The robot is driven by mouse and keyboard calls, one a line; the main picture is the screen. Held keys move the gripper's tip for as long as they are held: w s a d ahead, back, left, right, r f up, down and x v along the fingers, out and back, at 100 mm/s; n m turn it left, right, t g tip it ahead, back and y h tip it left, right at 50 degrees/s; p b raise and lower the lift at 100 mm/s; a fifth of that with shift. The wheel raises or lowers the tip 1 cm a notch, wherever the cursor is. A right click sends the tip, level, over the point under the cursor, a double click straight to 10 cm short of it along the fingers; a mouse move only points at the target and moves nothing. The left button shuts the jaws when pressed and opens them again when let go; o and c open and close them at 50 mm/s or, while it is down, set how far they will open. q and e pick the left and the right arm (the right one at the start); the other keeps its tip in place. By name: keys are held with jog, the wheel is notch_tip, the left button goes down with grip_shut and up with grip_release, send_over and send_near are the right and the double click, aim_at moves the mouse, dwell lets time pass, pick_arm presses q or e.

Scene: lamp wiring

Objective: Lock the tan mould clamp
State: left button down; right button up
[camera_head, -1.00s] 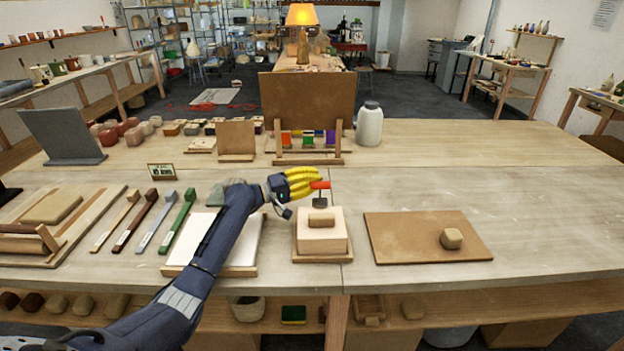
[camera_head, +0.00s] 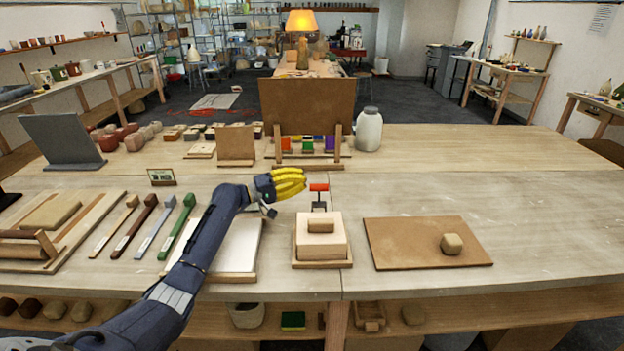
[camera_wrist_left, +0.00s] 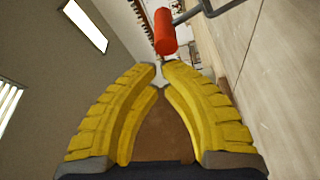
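The tan mould clamp is a pale tan two-part block (camera_head: 320,240) on a wooden base, with a smaller tan piece on top. Its red-orange handle (camera_head: 319,187) stands up behind the block on a dark metal stem. My left gripper (camera_head: 304,180) has yellow fingers and is just left of the handle, apart from it. In the left wrist view the red handle (camera_wrist_left: 164,32) lies just beyond the yellow fingertips (camera_wrist_left: 160,68). These fingertips are close together with a small gap, and nothing is seen between them. My right gripper is not in view.
A brown board (camera_head: 405,250) with a tan clay lump (camera_head: 452,244) lies to the right. A rack (camera_head: 308,158) and white jar (camera_head: 368,130) stand behind.

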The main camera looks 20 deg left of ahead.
aim_at(314, 185)
pick_arm(q)
jog(key=c, duration=2.1)
grip_release()
jog(key=v, duration=0.5)
jog(key=shift+r, duration=0.1)
jog(key=shift+w+a+r, duration=0.3)
jog(key=shift+w+r, duration=0.2)
jog(key=shift+r, duration=0.05)
jog(key=shift+w+a+r, duration=0.25)
jog(key=shift+w+r, duration=0.25)
jog(key=shift+r, duration=0.05)
grip_shut()
notch_tip(314, 185, down, 4)
jog(key=w+a+n+g, duration=0.1)
jog(key=n, duration=0.2)
jog(key=w+d, duration=0.4)
jog(key=d, duration=0.4)
jog(key=shift+d+n+y, duration=0.2)
jog(key=shift+n+y, duration=0.1)
jog(key=shift+y, duration=0.1)
jog(key=shift+s+d+r+m+t+h, duration=0.15)
jog(key=shift+s+d+r+m, duration=0.2)
jog(key=shift+s+m, duration=0.3)
jog(key=shift+s+d+r+m+t+h, duration=0.1)
jog(key=shift+s+d+r+m+h, duration=0.2)
jog(key=shift+s+m, duration=0.35)
jog(key=shift+s+d+r+m+t+h, duration=0.15)
jog(key=shift+s+d+r+m, duration=0.25)
jog(key=shift+s+m, duration=0.25)
